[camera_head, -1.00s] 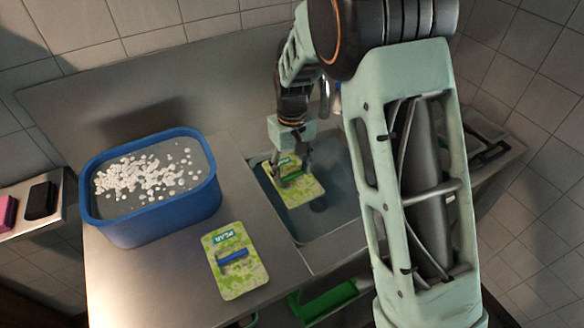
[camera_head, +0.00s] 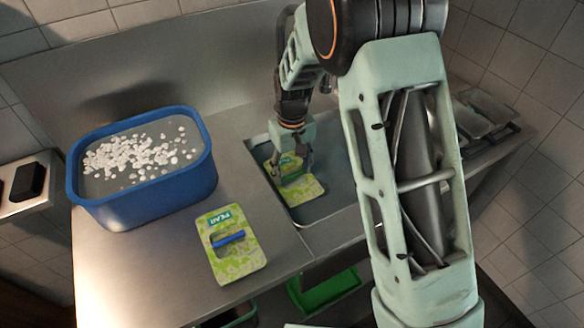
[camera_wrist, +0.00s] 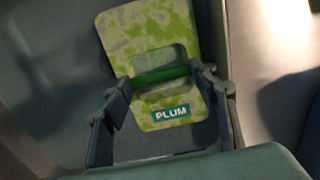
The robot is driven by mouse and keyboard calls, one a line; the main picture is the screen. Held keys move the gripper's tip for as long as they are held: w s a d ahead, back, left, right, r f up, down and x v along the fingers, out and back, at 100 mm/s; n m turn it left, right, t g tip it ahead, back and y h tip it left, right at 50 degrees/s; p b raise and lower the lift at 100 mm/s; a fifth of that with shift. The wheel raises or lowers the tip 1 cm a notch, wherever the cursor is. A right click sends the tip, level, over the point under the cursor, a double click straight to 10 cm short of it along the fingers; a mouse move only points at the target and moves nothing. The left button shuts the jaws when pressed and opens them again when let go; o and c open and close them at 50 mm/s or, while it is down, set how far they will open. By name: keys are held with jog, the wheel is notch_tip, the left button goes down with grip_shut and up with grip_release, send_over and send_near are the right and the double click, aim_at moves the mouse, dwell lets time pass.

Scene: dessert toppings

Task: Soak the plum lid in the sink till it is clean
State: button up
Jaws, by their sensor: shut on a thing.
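The plum lid (camera_wrist: 142,32) is a yellow-green, blotchy plate with a green handle and a teal PLUM label, seen in the wrist view. My gripper (camera_wrist: 175,80) is shut on its handle. In the head view the plum lid (camera_head: 302,191) is tilted inside the sink (camera_head: 345,212), below the counter edge, with my gripper (camera_head: 292,178) above it. Whether it touches the sink floor or water I cannot tell. Green-grey blotches show over its surface.
A blue tub (camera_head: 140,200) of liquid with many white pieces floating stands on the counter at left. A similar pear lid (camera_head: 238,265) with a blue handle lies on the counter, left of the sink. A green bin (camera_head: 325,290) is below.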

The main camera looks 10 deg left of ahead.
jog(key=shift+f+b, duration=3.05)
jog(key=shift+f, duration=1.6)
jog(key=o, duration=1.2)
jog(key=shift+r, duration=0.15)
jog(key=shift+r+p, duration=5.15)
jog(key=shift+r, duration=2.75)
